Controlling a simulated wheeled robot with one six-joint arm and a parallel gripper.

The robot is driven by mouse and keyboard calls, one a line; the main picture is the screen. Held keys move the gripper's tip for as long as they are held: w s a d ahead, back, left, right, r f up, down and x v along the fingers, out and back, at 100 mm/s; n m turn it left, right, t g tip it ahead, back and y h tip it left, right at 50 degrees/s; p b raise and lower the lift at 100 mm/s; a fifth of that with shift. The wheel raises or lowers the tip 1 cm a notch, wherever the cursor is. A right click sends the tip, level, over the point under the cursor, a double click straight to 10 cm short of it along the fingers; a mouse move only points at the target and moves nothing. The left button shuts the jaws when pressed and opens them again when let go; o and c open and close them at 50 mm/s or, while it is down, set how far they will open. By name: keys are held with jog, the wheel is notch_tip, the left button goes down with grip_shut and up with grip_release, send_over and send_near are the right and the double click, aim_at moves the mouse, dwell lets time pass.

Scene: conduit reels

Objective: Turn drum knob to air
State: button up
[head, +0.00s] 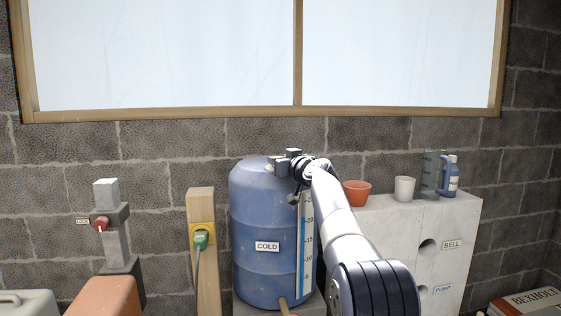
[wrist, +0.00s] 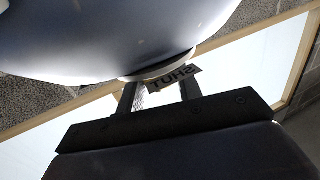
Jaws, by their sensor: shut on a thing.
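The blue drum (head: 262,215) with a COLD label stands upright below the window, and its curved body (wrist: 110,35) fills the top of the wrist view. My gripper (head: 284,163) is at the drum's top. In the wrist view my gripper (wrist: 158,88) has its two fingers against the drum, on either side of a small part that I take to be the drum knob (wrist: 155,70), shut on it. The fingers and label hide most of the knob. A label reading SHUT (wrist: 176,79) shows upside down beside it. No AIR mark shows.
A level scale (head: 305,245) runs down the drum's front. A wooden post (head: 203,255) with a green plug (head: 200,240) is left of it. To the right, a pale block (head: 440,222) bears an orange pot (head: 357,193), a white cup (head: 404,188) and a blue bottle (head: 451,178).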

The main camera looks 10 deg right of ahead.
jog(key=shift+c, duration=1.3)
jog(key=shift+w+d+n+g+y+b, duration=0.15)
jog(key=shift+n+g+y+b, duration=0.35)
jog(key=shift+y, duration=0.6)
jog(key=n+y+p, duration=0.1)
jog(key=n+g+y+p, duration=0.1)
jog(key=shift+d+r+y+p, duration=0.15)
jog(key=shift+r+y+p, duration=0.1)
jog(key=shift+y+p, duration=0.1)
jog(key=shift+f+n+g+y+p, duration=0.1)
jog(key=shift+n+g+y+p, duration=0.6)
jog(key=shift+n+y+p, duration=0.1)
jog(key=shift+f, duration=0.1)
jog(key=o, duration=1)
jog(key=shift+c, duration=0.2)
jog(key=shift+f, duration=0.1)
